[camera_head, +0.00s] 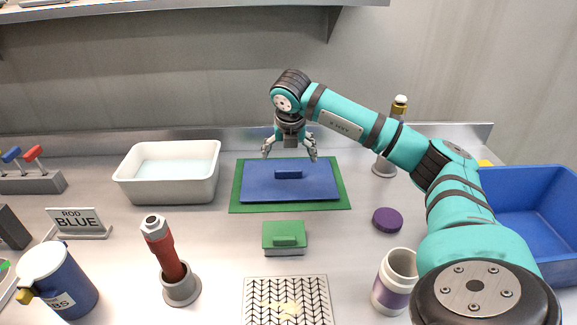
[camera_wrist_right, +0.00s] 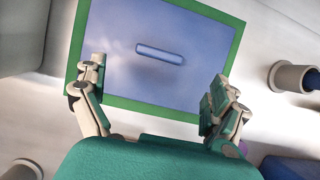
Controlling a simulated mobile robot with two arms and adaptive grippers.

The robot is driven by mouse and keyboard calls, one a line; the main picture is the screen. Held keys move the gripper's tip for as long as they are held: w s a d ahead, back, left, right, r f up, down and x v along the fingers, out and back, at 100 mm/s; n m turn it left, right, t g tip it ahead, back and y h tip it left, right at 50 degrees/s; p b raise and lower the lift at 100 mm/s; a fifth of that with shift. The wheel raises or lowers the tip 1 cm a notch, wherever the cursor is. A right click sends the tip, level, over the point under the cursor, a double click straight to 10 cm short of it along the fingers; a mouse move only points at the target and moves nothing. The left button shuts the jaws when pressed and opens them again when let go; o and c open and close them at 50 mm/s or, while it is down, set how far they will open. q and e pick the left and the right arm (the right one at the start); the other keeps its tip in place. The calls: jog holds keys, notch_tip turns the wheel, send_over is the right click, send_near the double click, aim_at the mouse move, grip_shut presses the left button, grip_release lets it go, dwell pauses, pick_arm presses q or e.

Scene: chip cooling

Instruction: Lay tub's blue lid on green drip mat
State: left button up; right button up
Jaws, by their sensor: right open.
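The blue lid (camera_head: 315,184) lies flat on the green drip mat (camera_head: 240,197), with green showing around its edges. In the right wrist view the lid (camera_wrist_right: 205,70) and its bar handle (camera_wrist_right: 160,54) show, framed by the mat (camera_wrist_right: 233,48). The white tub (camera_head: 170,189) stands open to the left of the mat, with pale liquid inside. My right gripper (camera_head: 290,156) is open and empty above the lid's handle, apart from it. In the wrist view my gripper's fingers (camera_wrist_right: 158,84) are spread wide. My left gripper is not in view.
A small green-lidded box (camera_head: 284,238) and a wire-patterned rack (camera_head: 288,306) sit in front of the mat. A red-handled tool (camera_head: 167,250) stands in a holder. A purple disc (camera_head: 387,220), a cup (camera_head: 393,284) and a blue bin (camera_head: 530,210) are at right.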

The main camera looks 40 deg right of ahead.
jog(key=v, duration=0.4)
